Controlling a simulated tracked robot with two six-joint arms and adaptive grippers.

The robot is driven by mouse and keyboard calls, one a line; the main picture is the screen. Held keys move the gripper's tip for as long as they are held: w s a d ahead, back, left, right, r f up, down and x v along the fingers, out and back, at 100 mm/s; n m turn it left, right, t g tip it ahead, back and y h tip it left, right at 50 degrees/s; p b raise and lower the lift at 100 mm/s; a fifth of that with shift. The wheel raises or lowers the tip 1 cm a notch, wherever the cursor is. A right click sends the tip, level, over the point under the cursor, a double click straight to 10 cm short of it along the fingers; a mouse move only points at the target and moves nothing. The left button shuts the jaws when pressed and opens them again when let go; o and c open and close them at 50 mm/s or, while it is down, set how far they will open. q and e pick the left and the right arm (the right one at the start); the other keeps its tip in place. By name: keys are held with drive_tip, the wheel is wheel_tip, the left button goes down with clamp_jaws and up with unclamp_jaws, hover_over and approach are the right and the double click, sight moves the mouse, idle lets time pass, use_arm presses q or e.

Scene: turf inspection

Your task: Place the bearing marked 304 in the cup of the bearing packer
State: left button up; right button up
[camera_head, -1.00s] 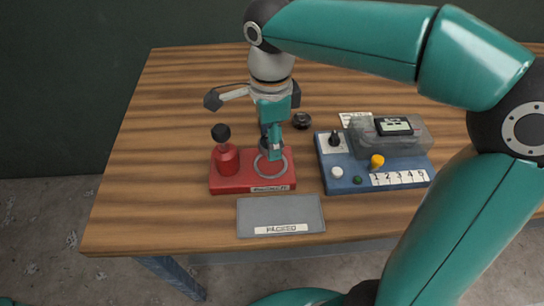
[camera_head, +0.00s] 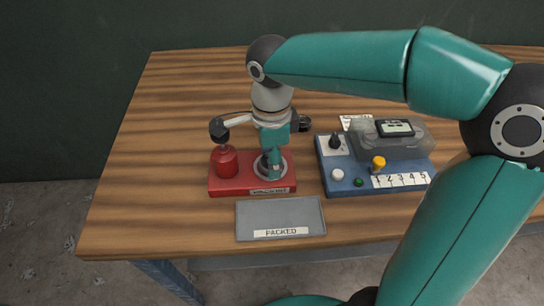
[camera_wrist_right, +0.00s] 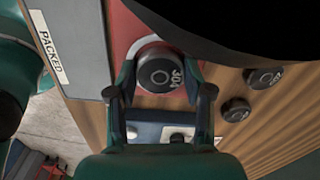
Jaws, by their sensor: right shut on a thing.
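The bearing marked 304 (camera_wrist_right: 160,74) is a dark round piece in the right wrist view, with its marked face toward the camera. My right gripper (camera_head: 273,164) is shut on it, one finger on each side. It is at the pale ring of the cup (camera_head: 289,165) on the red bearing packer (camera_head: 235,187). The packer's red base also shows in the wrist view (camera_wrist_right: 122,30). The fingers hide much of the bearing in the head view, and I cannot tell whether it touches the cup floor. My left gripper is not in view.
A red bottle-shaped part (camera_head: 224,163) stands on the packer's left. A grey tray labelled PACKED (camera_head: 255,219) lies in front. A blue box (camera_head: 340,186) with knobs stands to the right. Two other dark bearings (camera_wrist_right: 263,77) (camera_wrist_right: 236,110) lie on the wood. The table's left side is clear.

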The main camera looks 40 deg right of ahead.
drive_tip(key=shift+s+f, duration=0.25)
drive_tip(key=shift+f, duration=0.4)
drive_tip(key=o, duration=1.2)
drive_tip(key=shift+a, duration=0.1)
drive_tip(key=shift+o, duration=1.1)
drive_tip(key=shift+w, duration=0.1)
drive_tip(key=shift+r, duration=0.1)
drive_tip(key=shift+r+p, duration=0.35)
drive_tip(key=shift+r, duration=0.25)
wheel_tip(320, 180, up, 12)
drive_tip(key=p, duration=0.2)
drive_tip(key=shift+w, duration=0.1)
